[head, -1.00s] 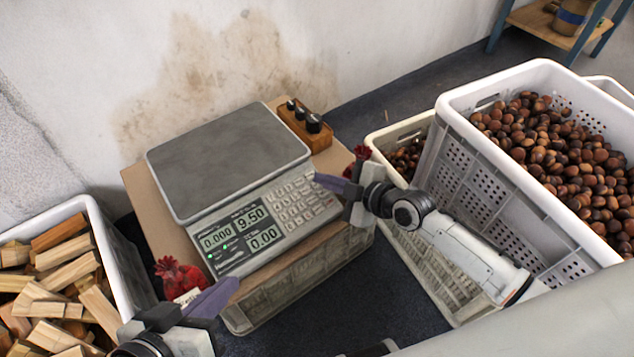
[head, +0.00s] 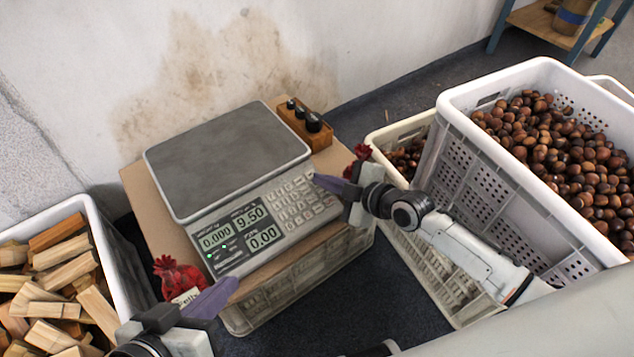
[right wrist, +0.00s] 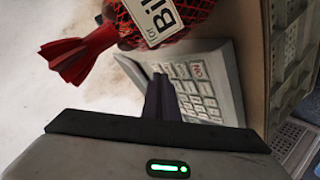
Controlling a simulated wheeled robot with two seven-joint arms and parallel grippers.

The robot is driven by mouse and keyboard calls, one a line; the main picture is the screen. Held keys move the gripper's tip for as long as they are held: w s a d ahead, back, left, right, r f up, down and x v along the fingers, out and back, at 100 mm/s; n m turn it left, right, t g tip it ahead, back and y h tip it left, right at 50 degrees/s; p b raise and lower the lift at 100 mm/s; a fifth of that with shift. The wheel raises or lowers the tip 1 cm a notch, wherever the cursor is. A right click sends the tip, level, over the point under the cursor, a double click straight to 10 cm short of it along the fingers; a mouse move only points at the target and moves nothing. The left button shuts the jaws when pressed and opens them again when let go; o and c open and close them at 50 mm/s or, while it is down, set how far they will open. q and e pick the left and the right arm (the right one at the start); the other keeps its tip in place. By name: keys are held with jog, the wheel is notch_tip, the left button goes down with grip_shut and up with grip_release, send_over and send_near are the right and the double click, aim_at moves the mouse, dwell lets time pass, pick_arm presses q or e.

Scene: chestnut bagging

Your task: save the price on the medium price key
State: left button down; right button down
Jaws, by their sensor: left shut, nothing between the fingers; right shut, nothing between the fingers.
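The grey scale (head: 228,160) stands on a cardboard-topped crate, its platform empty. Its display (head: 238,236) reads 0.000, 9.50 and 0.00. Its keypad (head: 293,200) is at the right of the front panel; the key labels are too small to read. My right gripper (head: 322,182) is shut, its fingertips at the upper right edge of the keypad. In the right wrist view the fingers (right wrist: 160,98) point at the keys (right wrist: 195,88); I cannot tell whether they touch one. My left gripper (head: 228,290) is shut and empty, in front of the scale's lower left.
A red net bag (head: 178,277) is at the scale's left front; another (right wrist: 110,30) shows in the wrist view. A wooden weight block (head: 305,128) stands behind the keypad. A chestnut crate (head: 500,170) is right, a firewood crate (head: 108,245) left.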

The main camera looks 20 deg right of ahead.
pick_arm(q)
jog(key=shift+b, duration=0.4)
pick_arm(e)
jog(key=shift+w+f, duration=0.1)
jog(key=shift+f, duration=0.25)
pick_arm(q)
jog(key=shift+r, duration=0.1)
dwell(0.3)
pick_arm(e)
jog(key=shift+r+p, duration=0.4)
jog(key=shift+p, duration=0.1)
pick_arm(q)
jog(key=shift+p, duration=0.4)
pick_arm(e)
jog(key=shift+s+r, duration=0.25)
jog(key=shift+r, duration=0.05)
